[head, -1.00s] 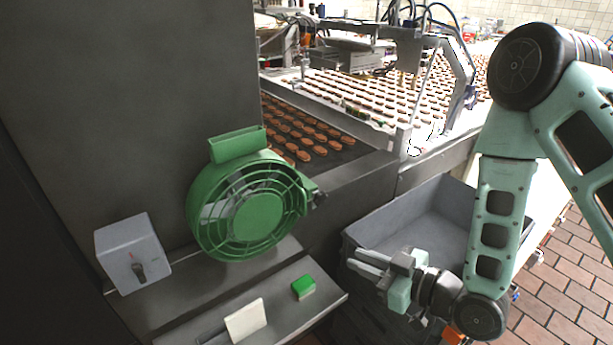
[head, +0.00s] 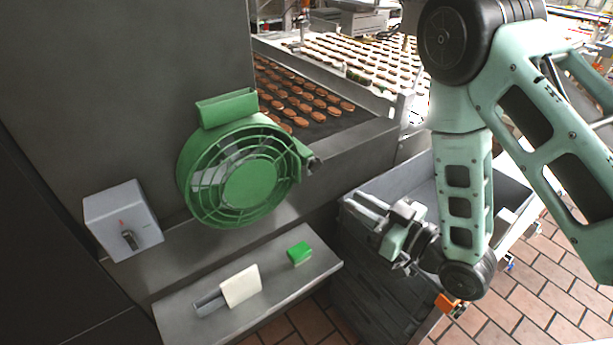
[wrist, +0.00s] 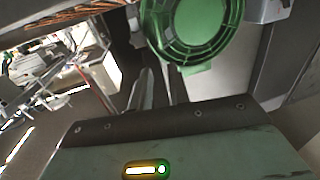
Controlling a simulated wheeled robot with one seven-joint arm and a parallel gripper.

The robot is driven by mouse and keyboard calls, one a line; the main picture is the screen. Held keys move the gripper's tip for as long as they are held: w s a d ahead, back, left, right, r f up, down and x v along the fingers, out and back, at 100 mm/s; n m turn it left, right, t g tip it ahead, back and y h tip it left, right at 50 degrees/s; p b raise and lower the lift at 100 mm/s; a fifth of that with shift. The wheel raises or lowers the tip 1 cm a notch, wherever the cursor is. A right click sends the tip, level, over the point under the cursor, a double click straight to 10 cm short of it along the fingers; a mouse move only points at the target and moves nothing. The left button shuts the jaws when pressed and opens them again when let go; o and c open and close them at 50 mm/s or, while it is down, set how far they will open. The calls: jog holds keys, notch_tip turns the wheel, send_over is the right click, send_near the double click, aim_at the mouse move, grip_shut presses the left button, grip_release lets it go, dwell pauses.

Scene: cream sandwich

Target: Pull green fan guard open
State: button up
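The green fan guard (head: 250,184) is a round grille with a solid disc in the middle. It sits on the front of the green fan housing (head: 226,108), against the grey wall, and looks shut against it. The wrist view shows the green fan (wrist: 195,30) beyond the fingers, cut off at the top.
A grey switch box (head: 122,222) is on the wall left of the fan. The grey crate (head: 370,290) stands below my gripper. A conveyor with brown biscuits (head: 300,100) runs behind.

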jog(key=b+x, duration=0.1)
jog(key=b, duration=0.2)
jog(key=b+x, duration=0.2)
jog(key=b, duration=0.1)
jog(key=b+x, duration=0.2)
jog(key=b, duration=0.1)
jog(key=shift+w+a+f, duration=0.2)
jog(key=shift+f, duration=0.1)
jog(key=b, duration=0.2)
jog(key=shift+w+a+b, duration=0.1)
jog(key=shift+b, duration=0.25)
jog(key=p+x, duration=0.3)
jog(key=x, duration=0.5)
jog(key=shift+w+a+r, duration=0.2)
jog(key=shift+a+r, duration=0.05)
jog(key=shift+a, duration=0.05)
grip_shut()
